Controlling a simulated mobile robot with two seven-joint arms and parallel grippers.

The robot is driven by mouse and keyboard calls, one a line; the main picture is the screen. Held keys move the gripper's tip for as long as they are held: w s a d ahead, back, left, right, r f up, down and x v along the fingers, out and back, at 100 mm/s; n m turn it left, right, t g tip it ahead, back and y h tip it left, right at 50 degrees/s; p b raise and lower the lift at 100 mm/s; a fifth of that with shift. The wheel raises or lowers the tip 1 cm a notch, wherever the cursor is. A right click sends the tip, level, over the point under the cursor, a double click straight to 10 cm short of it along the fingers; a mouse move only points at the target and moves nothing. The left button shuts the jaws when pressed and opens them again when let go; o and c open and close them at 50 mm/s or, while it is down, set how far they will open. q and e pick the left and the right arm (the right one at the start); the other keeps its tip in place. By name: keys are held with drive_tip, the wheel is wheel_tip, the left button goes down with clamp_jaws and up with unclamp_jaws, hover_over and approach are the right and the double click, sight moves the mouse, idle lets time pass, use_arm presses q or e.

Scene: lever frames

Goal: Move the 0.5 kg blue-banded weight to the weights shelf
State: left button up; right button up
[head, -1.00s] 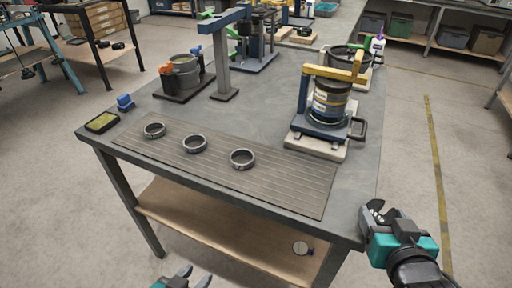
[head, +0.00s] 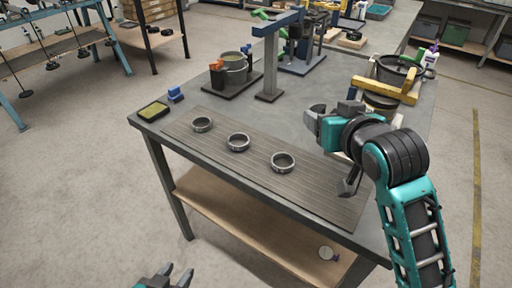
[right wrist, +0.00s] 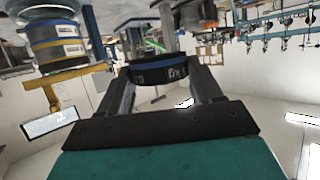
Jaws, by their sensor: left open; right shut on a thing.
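The blue-banded weight (right wrist: 158,76), a dark round piece with a blue stripe and partly legible lettering, sits between the fingers of my right gripper (right wrist: 160,90) in the right wrist view. That gripper is shut on it. In the head view my right gripper (head: 335,135) is above the bench's right part; the weight cannot be made out there. My left gripper (head: 177,274) is open and empty at the bottom edge, in front of the bench. A wooden lower shelf (head: 240,215) under the bench holds a small pale disc (head: 328,253). Which shelf is the weights shelf, I cannot tell.
Three grey rings (head: 238,142) lie on the ribbed mat (head: 222,155) on the bench. A yellow lever (head: 400,92) is beyond my right arm. Open floor (head: 80,180) lies left.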

drive_tip(key=r, duration=0.2)
drive_tip(key=shift+w+a+r, duration=0.35)
drive_tip(key=shift+r, duration=0.05)
drive_tip(key=b, duration=0.1)
hover_over(309, 183)
wheel_tip(309, 183, down, 15)
drive_tip(key=shift+w+f, duration=0.1)
drive_tip(key=shift+f, duration=0.05)
drive_tip(key=shift+f+b, duration=0.45)
drive_tip(key=shift+f, duration=1.7)
drive_tip(key=shift+f, duration=0.15)
drive_tip(key=o, duration=1.2)
drive_tip(key=shift+f, duration=0.1)
